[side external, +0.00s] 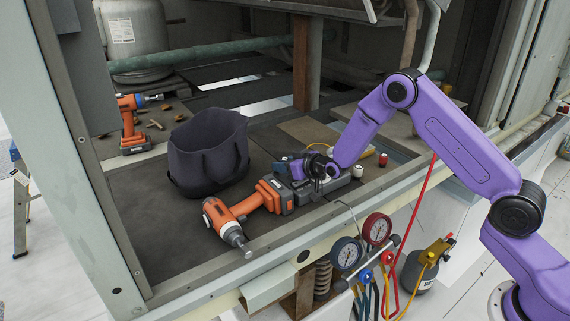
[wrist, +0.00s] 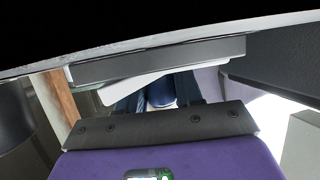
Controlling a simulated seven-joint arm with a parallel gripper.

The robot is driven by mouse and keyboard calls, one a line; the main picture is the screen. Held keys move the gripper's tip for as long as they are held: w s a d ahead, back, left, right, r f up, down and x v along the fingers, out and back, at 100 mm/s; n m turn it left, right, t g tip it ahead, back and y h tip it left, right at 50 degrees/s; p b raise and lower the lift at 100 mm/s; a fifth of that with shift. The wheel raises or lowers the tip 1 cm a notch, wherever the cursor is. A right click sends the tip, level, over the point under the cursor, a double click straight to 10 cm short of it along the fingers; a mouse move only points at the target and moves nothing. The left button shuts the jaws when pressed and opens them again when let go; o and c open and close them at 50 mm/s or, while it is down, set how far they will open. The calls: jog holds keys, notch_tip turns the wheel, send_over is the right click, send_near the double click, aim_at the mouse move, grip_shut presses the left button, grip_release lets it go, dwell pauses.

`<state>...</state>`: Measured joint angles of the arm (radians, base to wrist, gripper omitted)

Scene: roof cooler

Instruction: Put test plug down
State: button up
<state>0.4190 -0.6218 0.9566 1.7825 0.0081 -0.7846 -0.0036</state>
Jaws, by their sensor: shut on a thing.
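My gripper (side external: 318,172) is low over the dark cabinet floor, close to the orange drill's battery end. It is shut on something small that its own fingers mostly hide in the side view. In the wrist view my gripper's dark fingers (wrist: 160,92) are close together, with a blue piece (wrist: 161,90) between them. I take this to be the test plug, but its full shape cannot be made out. I cannot tell whether it touches the surface under it.
An orange drill (side external: 240,207) lies left of my gripper, with a dark open bag (side external: 208,152) behind it. Another orange drill (side external: 131,125) stands at the far left. A gauge set (side external: 361,243) hangs at the front edge. A red-capped item (side external: 382,160) stands to the right.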

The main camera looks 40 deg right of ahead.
jog(key=o, duration=1.1)
jog(key=shift+s+f, duration=0.1)
jog(key=shift+f, duration=0.25)
jog(key=shift+d, duration=0.1)
jog(key=shift+r, duration=0.1)
